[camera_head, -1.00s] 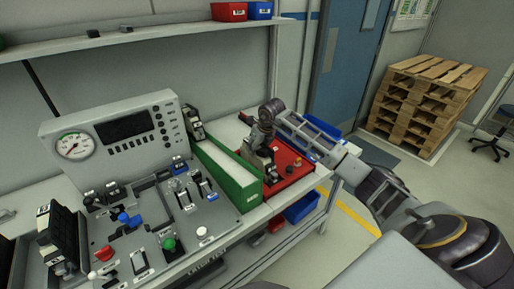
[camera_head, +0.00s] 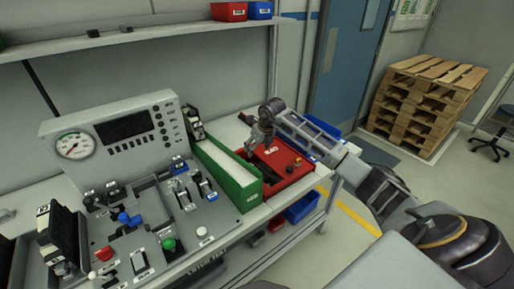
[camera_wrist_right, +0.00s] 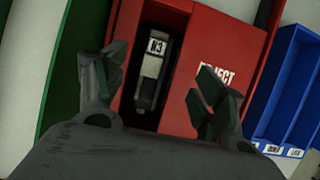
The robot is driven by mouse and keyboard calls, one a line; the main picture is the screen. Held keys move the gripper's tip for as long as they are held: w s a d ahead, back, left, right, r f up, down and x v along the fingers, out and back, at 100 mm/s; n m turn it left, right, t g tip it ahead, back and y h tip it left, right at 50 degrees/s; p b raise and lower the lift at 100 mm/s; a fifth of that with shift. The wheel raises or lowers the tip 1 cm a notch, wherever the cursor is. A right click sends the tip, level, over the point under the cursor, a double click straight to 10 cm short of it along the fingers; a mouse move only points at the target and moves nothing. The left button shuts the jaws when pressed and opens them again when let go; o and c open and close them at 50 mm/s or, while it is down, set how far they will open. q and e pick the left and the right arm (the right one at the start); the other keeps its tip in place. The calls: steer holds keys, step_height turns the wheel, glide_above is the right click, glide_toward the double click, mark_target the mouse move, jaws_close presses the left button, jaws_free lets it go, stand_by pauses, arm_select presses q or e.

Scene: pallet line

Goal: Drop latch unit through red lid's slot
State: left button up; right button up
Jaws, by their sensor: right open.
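The lid bears white "REJECT" lettering. In the head view the red lid (camera_head: 298,170) shows with its dark slot, and the unit inside cannot be made out. My right gripper (camera_head: 262,140) is above the slot. In the wrist view its fingers (camera_wrist_right: 162,65) are spread on either side of the slot, holding nothing. My left gripper is not in view.
A green-walled bin (camera_head: 232,182) stands directly left of the red box. A blue bin (camera_wrist_right: 288,90) is on its other side. A test panel with gauge, switches and knobs (camera_head: 150,225) fills the left of the bench. A shelf (camera_head: 150,38) runs above.

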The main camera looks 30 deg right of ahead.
steer(key=v, duration=1.1)
steer(key=shift+r, duration=0.35)
steer(key=shift+s, duration=0.2)
stand_by(1.3)
